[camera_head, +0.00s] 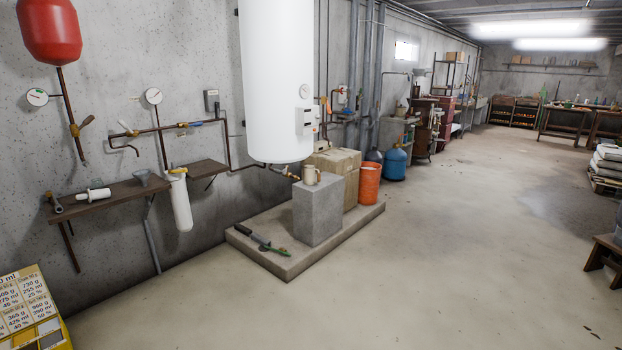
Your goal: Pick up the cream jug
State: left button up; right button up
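The cream jug (311,175) stands upright on top of a grey concrete block (318,213), just below and in front of the white water heater tank. It is small in the view and its handle shows at its left side. The block stands on a low concrete slab. Neither of my grippers shows in the head view, and nothing is seen touching the jug.
The white tank (277,80) hangs close above. A wall shelf (110,196) juts out left.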

aim_at(309, 170)
jog(key=z, duration=0.6)
jog(key=i, duration=2.15)
jog(key=z, duration=0.6)
jog(key=i, duration=4.15)
jog(key=u, duration=1)
jog(key=i, duration=0.9)
jog(key=u, duration=1.75)
jog(key=i, duration=0.95)
jog(key=u, duration=0.6)
